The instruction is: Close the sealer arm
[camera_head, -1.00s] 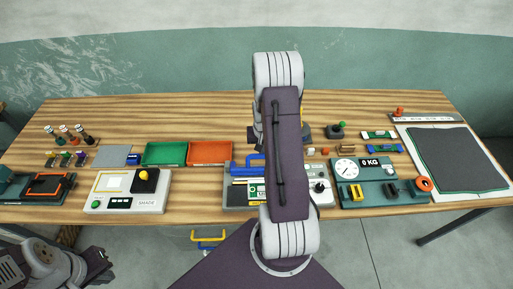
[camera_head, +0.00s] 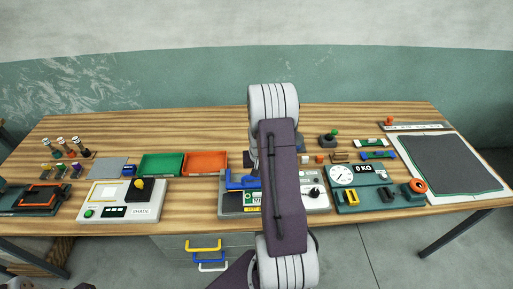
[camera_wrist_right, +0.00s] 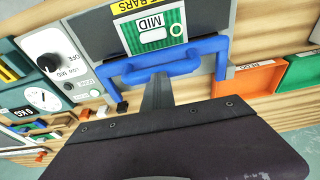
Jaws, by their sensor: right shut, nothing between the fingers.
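The sealer (camera_head: 232,207) is a grey box on the bench with a dial and a green "MID" label, partly hidden by my right arm in the head view. Its blue arm (camera_head: 236,183) shows left of my arm link. In the head view my arm hides this gripper. My left gripper is out of view.
Left of the sealer are a green tray (camera_head: 161,155), an orange tray (camera_head: 205,154) and a control box (camera_head: 98,190). A scale (camera_head: 378,171) stands close to its right. Drawers with coloured handles (camera_head: 203,246) sit below the bench front.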

